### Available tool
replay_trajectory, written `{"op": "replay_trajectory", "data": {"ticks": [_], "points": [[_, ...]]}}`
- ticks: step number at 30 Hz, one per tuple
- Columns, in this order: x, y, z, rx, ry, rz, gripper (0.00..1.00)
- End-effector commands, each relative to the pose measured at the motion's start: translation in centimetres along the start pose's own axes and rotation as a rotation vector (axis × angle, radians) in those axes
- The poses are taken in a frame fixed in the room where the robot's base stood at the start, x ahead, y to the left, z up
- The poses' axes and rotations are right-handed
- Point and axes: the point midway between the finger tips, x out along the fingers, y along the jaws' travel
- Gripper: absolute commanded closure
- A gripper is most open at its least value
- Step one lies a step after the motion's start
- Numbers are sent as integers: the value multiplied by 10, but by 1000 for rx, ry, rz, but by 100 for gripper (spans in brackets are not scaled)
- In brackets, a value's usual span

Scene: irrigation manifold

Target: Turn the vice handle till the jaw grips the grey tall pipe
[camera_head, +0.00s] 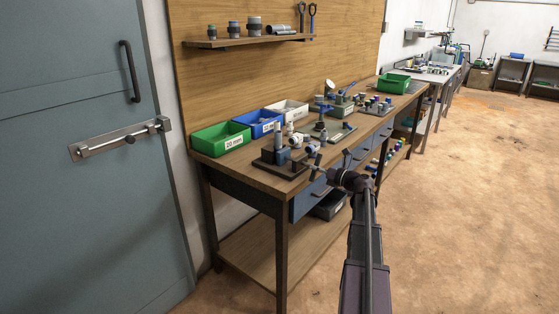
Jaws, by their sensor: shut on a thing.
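The vice (268,170) stands on a dark base at the front edge of the workbench, near its left end. The grey tall pipe (277,136) stands upright at the vice, beside its blue-grey jaw (283,156). Whether the jaw touches the pipe is too small to tell. My gripper (313,163) is at the right side of the vice, at the bench's front edge, shut on the vice handle. The fingers and my arm cover most of the handle, so its angle is hard to make out.
Green (220,138), blue (258,123) and white (287,110) bins stand behind the vice. A mat with fittings (328,131) lies to its right. A shelf (250,40) hangs above. A grey-blue door (90,200) is at left. The floor (450,220) at right is clear.

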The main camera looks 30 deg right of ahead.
Motion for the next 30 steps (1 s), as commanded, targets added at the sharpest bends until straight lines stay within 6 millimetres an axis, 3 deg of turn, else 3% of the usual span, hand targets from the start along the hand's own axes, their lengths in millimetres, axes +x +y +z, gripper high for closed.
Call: {"op": "replay_trajectory", "data": {"ticks": [14,29,30], "points": [[1,3,-1,39,3,7,100],[1,2,-1,350,3,6,100],[1,2,-1,355,3,6,75]]}}
